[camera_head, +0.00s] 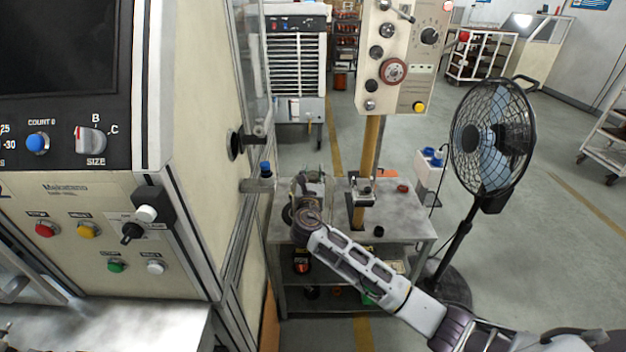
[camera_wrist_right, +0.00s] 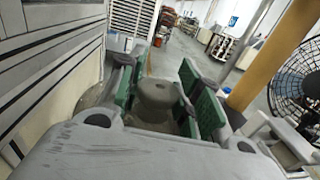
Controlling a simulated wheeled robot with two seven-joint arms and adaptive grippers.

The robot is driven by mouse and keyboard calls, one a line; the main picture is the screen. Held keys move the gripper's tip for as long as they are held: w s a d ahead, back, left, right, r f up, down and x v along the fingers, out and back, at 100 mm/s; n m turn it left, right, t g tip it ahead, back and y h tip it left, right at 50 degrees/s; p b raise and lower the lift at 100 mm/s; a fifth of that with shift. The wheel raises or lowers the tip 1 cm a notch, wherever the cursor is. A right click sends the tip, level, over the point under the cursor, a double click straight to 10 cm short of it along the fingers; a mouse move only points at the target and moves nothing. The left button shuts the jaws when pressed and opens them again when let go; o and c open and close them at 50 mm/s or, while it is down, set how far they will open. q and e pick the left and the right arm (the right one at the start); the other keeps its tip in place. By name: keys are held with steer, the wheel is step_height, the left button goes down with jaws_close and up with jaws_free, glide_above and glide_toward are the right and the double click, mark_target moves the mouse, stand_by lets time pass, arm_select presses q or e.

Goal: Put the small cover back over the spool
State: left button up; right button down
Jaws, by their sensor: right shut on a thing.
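My right gripper (camera_head: 314,184) is above the left part of a grey work table. In the right wrist view its green-padded fingers (camera_wrist_right: 160,82) stand on both sides of a grey, rounded piece with a small dimple on top (camera_wrist_right: 158,94), and it is shut on it. This piece looks like the small cover; its lower part is hidden by the gripper body. I cannot make out the spool for certain. A small blue-topped piece (camera_head: 265,168) stands on a grey bracket (camera_head: 257,186) of the machine, left of the gripper. My left gripper is not in view.
The grey table (camera_head: 405,215) has a yellow post with a control box (camera_head: 395,60) rising from it. A standing fan (camera_head: 492,140) is at the right. The large cream machine (camera_head: 190,150) fills the left side, close to my right gripper.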

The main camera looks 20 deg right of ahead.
steer(key=x, duration=0.8)
steer(key=shift+w+a+b, duration=0.2)
steer(key=shift+w+b, duration=0.15)
steer(key=shift+b, duration=0.1)
stand_by(0.4)
